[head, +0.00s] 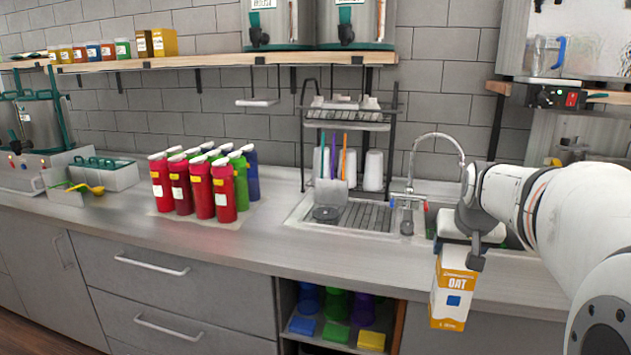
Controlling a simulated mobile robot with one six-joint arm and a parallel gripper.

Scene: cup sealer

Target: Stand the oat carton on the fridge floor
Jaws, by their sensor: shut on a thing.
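The oat carton (452,293) is white and orange with "OAT" printed on its upper front. It hangs roughly upright, slightly tilted, in front of the counter edge at the right of the head view. My gripper (468,252) is shut on the top of the oat carton and holds it in the air. The carton's top is partly hidden by the gripper. No fridge or fridge floor can be made out in this view.
A grey counter (270,248) runs across the view. Red, green and blue bottles (205,185) stand on it. A sink with a faucet (437,138) and drying rack (347,125) lies behind the carton. An open shelf (335,328) with coloured containers sits below.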

